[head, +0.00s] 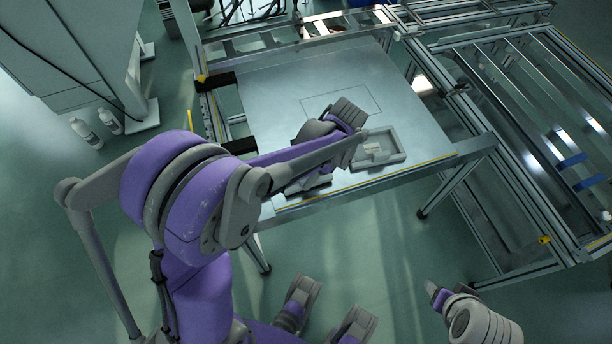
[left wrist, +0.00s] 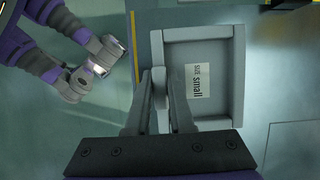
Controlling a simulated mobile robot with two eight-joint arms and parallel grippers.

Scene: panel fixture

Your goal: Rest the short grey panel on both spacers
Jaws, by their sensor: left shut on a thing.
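A shallow grey tray (head: 386,158) with a white label inside lies on the table top, near its front edge. In the left wrist view the tray (left wrist: 238,75) carries a label (left wrist: 197,81) reading "SIZE small". My left gripper (head: 352,150) is at the tray's front left part. In the left wrist view its fingers (left wrist: 164,74) are close together over the tray's wall, shut on it as far as I can tell. My right gripper (head: 438,294) is low at the lower right, away from the table. I cannot make out a short grey panel or the spacers for certain.
The table top (head: 270,100) is mostly bare and bears a thin outlined rectangle (head: 342,100). Black blocks (head: 216,81) stick out from the left rail. A metal frame with rails (head: 540,110) stands at the right. White bottles (head: 84,131) stand on the floor.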

